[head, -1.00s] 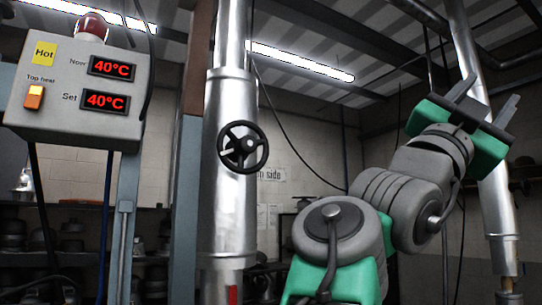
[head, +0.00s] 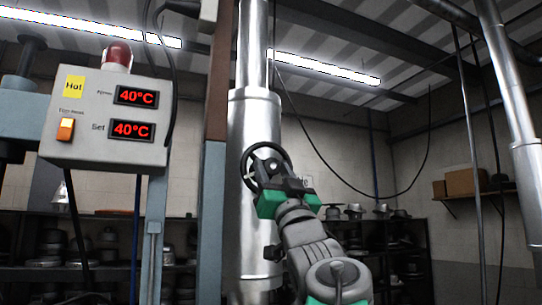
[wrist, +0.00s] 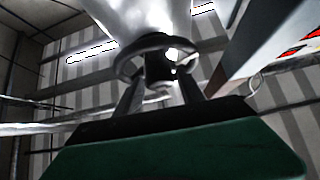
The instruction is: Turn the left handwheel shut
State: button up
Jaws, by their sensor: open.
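The black handwheel (head: 247,165) is mounted on the front of the thick silver pipe (head: 262,120) in the head view. My gripper (head: 275,180) is in front of the wheel and hides its lower right part. In the wrist view the handwheel (wrist: 150,45) is just ahead, with the pipe (wrist: 140,15) behind it. The two fingers of my gripper (wrist: 160,95) stand apart, one on each side of the wheel's hub. I cannot tell whether the fingers touch the rim or spokes.
A grey control box (head: 108,122) showing 40°C twice, with a red lamp (head: 117,53), stands left of the pipe. A blue-grey post (head: 210,220) is close to the pipe's left. Shelves (head: 395,240) with metal hat moulds are behind. Another silver pipe (head: 515,130) is at the far right.

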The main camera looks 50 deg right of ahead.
jog(key=shift+x, duration=0.75)
jog(key=shift+f, duration=0.1)
jog(key=shift+c, duration=0.5)
grip_shut()
